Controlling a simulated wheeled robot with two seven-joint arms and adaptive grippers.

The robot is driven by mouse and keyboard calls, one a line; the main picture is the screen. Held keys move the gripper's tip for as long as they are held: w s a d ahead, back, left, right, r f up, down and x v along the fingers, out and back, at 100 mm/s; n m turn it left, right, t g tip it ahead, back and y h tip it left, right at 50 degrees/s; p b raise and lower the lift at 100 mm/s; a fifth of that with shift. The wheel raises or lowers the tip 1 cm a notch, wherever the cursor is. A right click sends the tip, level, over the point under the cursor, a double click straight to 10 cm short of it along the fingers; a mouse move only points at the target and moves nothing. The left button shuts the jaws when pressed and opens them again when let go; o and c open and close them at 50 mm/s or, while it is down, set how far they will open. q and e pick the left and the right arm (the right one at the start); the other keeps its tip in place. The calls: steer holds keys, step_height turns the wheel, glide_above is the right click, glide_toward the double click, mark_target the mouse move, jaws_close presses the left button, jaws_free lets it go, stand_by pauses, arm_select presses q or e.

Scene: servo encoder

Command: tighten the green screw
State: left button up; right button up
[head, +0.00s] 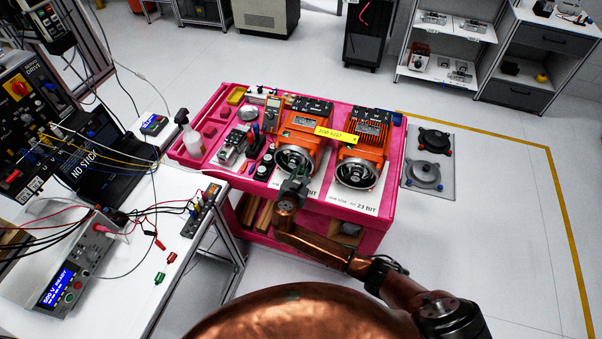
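Two orange servo motors lie on the pink cart, a left one (306,130) and a right one (364,140), each with a round silver-rimmed face toward me. My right gripper (296,180) is dark and small in view, right in front of the left motor's round face. I cannot tell whether it touches the motor, or whether its fingers are open or shut. I cannot make out a green screw; it may be hidden behind the gripper or too small to see. My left gripper is not in view.
The pink cart (376,208) also carries a yellow label strip (335,134), a multimeter (272,108) and small parts. A white bench (120,290) with wires and a power supply (70,277) stands left. A grey plate (443,181) lies right.

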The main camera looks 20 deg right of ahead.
jaws_close()
steer(key=shift+f+m, duration=0.1)
steer(key=shift+m, duration=0.2)
